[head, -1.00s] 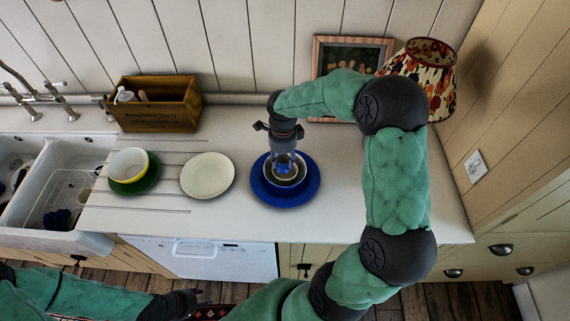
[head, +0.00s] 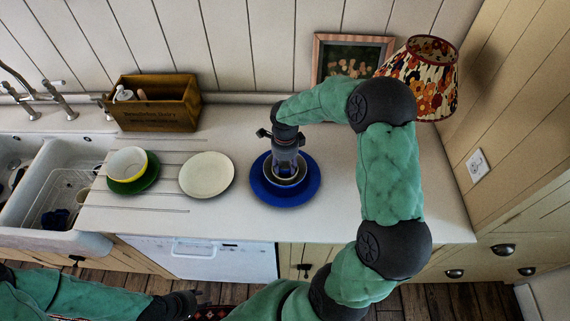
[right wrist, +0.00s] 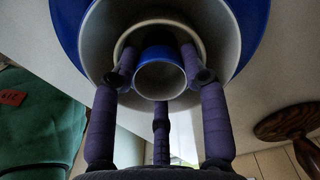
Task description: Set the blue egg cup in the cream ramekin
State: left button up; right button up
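The blue egg cup (right wrist: 160,53) shows in the right wrist view, mouth towards the camera, inside the round pale rim of the cream ramekin (right wrist: 160,22). My right gripper (right wrist: 160,62) has its fingers close around the cup and appears shut on it; the fingertips reach inside the ramekin's rim. Whether the cup's base touches the ramekin's floor is hidden. In the head view my right gripper (head: 287,170) points down into the ramekin and mostly hides the cup. My left gripper (head: 185,302) is low in the head view, too dark to read.
The ramekin stands within a larger greyish bowl (right wrist: 100,60) on a blue plate (head: 262,187). A cream plate (head: 207,175) and a yellow-rimmed bowl (head: 127,162) on a green plate (head: 140,186) are left. A wooden box (head: 160,108), framed picture (head: 345,62) and lamp (head: 425,85) stand behind.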

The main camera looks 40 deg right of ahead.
jog(key=o, duration=0.4)
jog(key=shift+r, duration=0.1)
dwell(0.3)
jog(key=shift+r+p, duration=0.2)
jog(key=shift+p, duration=0.15)
notch_tip(320, 180, up, 12)
jog(key=shift+r+p, duration=0.1)
jog(key=shift+p, duration=0.5)
